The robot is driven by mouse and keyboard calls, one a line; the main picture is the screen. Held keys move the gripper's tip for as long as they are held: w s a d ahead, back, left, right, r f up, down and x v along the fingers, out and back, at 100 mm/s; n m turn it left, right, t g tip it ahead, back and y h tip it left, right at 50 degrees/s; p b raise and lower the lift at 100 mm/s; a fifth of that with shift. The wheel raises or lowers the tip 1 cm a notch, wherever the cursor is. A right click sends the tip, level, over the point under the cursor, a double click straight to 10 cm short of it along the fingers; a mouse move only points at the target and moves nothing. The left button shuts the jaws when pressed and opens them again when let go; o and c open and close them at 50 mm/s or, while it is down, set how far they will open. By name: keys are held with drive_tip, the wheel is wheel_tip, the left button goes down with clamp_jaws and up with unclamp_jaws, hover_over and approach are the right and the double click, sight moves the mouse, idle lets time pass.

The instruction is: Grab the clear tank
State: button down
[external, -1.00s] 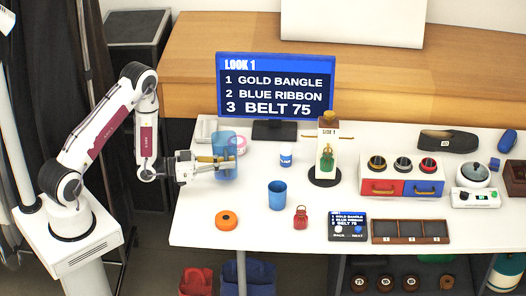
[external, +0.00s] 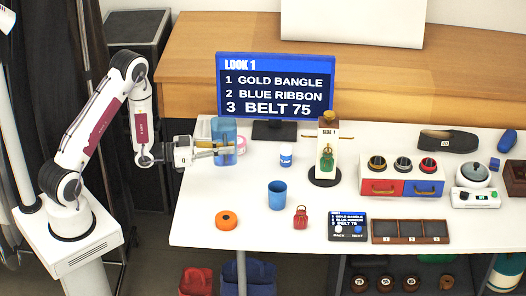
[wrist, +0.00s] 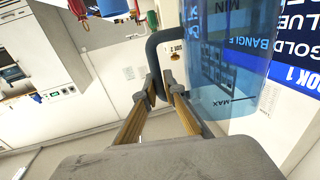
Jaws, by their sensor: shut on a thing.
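The clear tank (external: 224,134) is a see-through blue cylinder with MIN and MAX marks. It is upright at the left end of the table, and the wrist view shows it large and close (wrist: 228,70). A dark handle (wrist: 152,55) curves out from its side. My gripper (external: 212,149) comes in from the left at the tank. In the wrist view my gripper (wrist: 162,84) has its two fingers closed on the handle. The tank appears held above the tabletop; its base is partly hard to make out in the external view.
A screen (external: 275,85) stands behind and right of the tank. A pink roll (external: 240,145) is close beside it. The front left tabletop is mostly clear.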

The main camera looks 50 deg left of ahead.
drive_tip(key=shift+r, duration=0.65)
drive_tip(key=shift+f, duration=0.15)
idle(0.5)
